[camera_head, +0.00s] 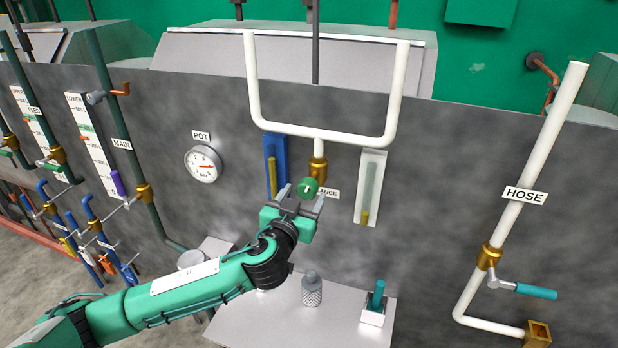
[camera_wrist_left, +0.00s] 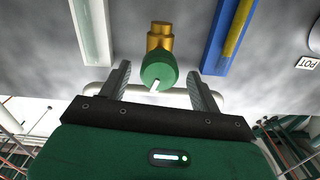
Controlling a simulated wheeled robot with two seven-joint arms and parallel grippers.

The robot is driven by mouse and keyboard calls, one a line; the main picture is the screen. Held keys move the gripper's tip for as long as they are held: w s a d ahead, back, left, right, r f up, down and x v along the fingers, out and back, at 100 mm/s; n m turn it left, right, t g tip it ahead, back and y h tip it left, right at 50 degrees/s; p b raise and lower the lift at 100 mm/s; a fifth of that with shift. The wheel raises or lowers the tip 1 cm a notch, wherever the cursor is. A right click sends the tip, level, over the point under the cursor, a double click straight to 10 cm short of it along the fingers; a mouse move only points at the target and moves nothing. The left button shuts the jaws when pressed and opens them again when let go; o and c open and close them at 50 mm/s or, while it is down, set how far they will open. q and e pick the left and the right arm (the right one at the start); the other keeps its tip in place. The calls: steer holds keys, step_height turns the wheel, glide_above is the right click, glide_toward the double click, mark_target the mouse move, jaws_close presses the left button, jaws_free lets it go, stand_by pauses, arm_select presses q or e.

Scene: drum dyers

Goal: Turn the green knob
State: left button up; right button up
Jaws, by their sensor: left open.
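The green knob (camera_head: 308,188) sits on a brass valve (camera_head: 318,168) below the white U-shaped pipe, next to a partly covered label ending in "ANCE". My left gripper (camera_head: 301,200) is open right at the knob. In the left wrist view the knob (camera_wrist_left: 159,70) has a white mark on its face and lies between the two fingers of the gripper (camera_wrist_left: 160,88). Gaps show between the knob and both fingers there, so the fingers look apart from it. My right gripper is not in view.
A blue gauge (camera_head: 273,165) and a white gauge (camera_head: 370,187) flank the valve. A round POT dial (camera_head: 203,164) is on the left. A shelf (camera_head: 300,325) below holds small items. A HOSE pipe (camera_head: 525,190) with a teal-handled lever stands on the right.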

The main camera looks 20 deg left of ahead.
mark_target(304, 193)
arm_select(q)
steer(key=shift+w+d+p, duration=0.1)
steer(key=shift+w+p, duration=0.8)
steer(key=shift+w, duration=1.4)
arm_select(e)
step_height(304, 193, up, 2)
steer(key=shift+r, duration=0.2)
arm_select(q)
steer(key=c, duration=1)
steer(key=shift+f+m+b, duration=0.2)
steer(key=shift+m+b, duration=0.4)
steer(key=shift+b, duration=0.55)
steer(key=shift+r+m+b, duration=0.1)
steer(key=shift+m+b, duration=0.5)
steer(key=shift+m, duration=0.3)
steer(key=m, duration=0.4)
steer(key=shift+r+p, duration=0.2)
steer(key=shift+p, duration=0.15)
steer(key=shift+m+p, duration=0.55)
steer(key=shift+m, duration=1.85)
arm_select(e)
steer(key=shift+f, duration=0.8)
